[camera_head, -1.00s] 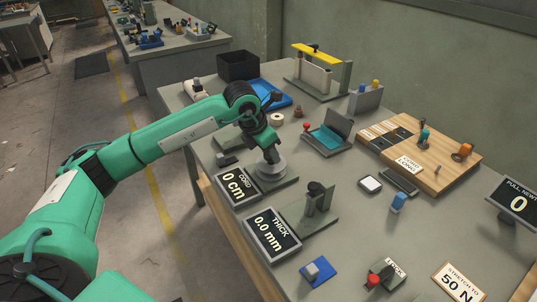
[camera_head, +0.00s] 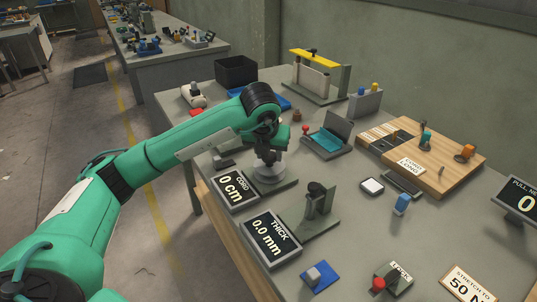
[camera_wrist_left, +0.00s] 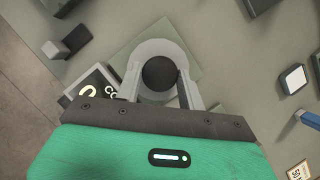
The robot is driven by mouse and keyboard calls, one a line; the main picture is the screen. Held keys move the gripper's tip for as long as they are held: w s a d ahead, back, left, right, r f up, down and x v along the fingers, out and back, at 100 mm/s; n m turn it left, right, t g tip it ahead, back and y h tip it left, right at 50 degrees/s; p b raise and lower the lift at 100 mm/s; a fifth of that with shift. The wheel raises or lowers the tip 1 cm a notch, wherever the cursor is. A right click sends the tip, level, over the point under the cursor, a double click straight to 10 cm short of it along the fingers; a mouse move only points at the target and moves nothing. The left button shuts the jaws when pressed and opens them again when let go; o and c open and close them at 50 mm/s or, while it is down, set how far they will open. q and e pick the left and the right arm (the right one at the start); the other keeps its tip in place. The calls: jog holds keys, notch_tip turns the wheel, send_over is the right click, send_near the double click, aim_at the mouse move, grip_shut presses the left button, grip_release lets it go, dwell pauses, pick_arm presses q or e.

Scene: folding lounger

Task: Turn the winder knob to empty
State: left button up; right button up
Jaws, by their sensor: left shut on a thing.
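The winder (camera_head: 269,174) is a pale round disc on a grey-green base plate, behind the sign reading "0 cm CORD". Its dark round knob (camera_wrist_left: 159,73) shows in the left wrist view, between the two fingers. My left gripper (camera_head: 267,160) comes down onto the winder from above and is shut on the knob. In the left wrist view its fingers (camera_wrist_left: 160,78) lie on both sides of the knob. The cord display (camera_head: 235,190) reads 0 cm. My right gripper is not in view.
The thickness display (camera_head: 270,240) reads 0.0 mm, and a grey-green gauge (camera_head: 318,203) stands beside the winder. A teal-screened device (camera_head: 328,139) and a wooden board (camera_head: 440,177) lie to the right. A black bin (camera_head: 236,71) stands at the back.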

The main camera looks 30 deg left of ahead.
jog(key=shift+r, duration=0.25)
pick_arm(q)
jog(key=o, duration=0.9)
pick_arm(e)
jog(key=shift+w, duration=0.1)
pick_arm(q)
jog(key=shift+o, duration=0.2)
jog(key=v, duration=1.3)
jog(key=shift+r, duration=0.4)
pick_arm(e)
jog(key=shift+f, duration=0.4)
